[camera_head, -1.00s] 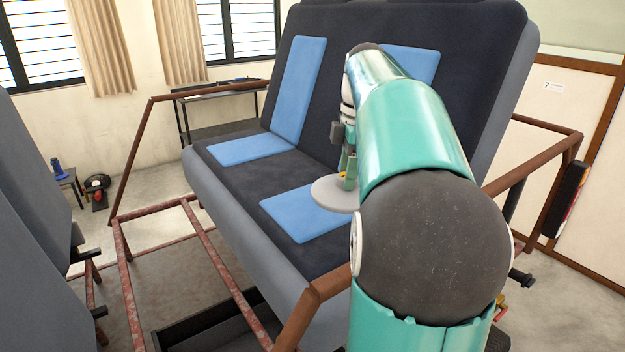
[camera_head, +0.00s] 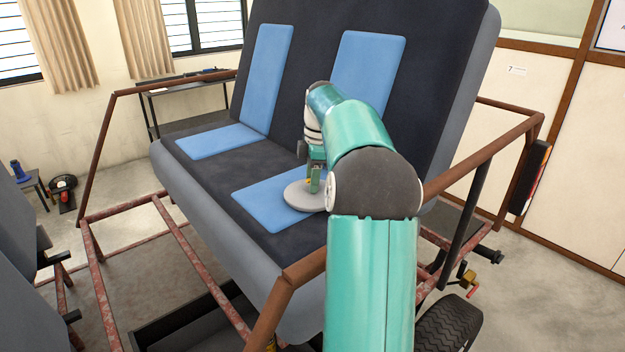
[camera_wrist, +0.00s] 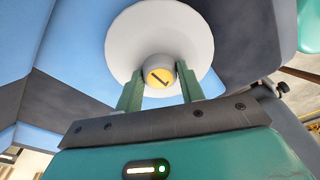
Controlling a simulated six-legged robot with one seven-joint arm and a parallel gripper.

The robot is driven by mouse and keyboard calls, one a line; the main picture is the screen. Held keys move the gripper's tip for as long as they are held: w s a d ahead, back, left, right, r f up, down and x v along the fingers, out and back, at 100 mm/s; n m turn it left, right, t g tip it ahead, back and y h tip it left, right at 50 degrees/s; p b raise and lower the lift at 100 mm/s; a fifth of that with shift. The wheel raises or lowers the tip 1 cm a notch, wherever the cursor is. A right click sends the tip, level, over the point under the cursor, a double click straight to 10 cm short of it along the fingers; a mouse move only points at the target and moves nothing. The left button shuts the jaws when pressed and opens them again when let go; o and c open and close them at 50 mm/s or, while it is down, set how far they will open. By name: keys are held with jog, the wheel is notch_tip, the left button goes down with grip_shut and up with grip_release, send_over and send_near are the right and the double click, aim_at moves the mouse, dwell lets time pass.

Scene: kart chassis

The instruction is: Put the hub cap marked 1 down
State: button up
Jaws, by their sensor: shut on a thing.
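The hub cap (camera_head: 303,196) is a light grey disc, seen at or just above the blue panel on the right part of the kart seat (camera_head: 205,180). I cannot tell whether it touches the seat. In the wrist view the hub cap (camera_wrist: 120,40) has a raised central knob with a yellow face and a dark mark like a 1. My gripper (camera_wrist: 160,88) has its two green fingers shut on this knob, one on each side. In the head view my gripper (camera_head: 316,180) is over the disc, and my arm hides the disc's right part.
The seat back (camera_head: 300,80) rises behind the disc. Brown frame tubes (camera_head: 480,155) run along the right side, and rusty tubes (camera_head: 165,215) lie at the front left. Another grey seat (camera_head: 15,250) stands at the left edge. The seat's left part is clear.

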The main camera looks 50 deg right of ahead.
jog(key=shift+f, duration=0.25)
jog(key=shift+f, duration=0.15)
jog(key=shift+f, duration=0.25)
jog(key=o, duration=1)
jog(key=shift+o, duration=0.2)
notch_tip(320, 180, up, 13)
jog(key=d, duration=0.1)
jog(key=shift+s, duration=0.45)
jog(key=shift+d+f, duration=0.1)
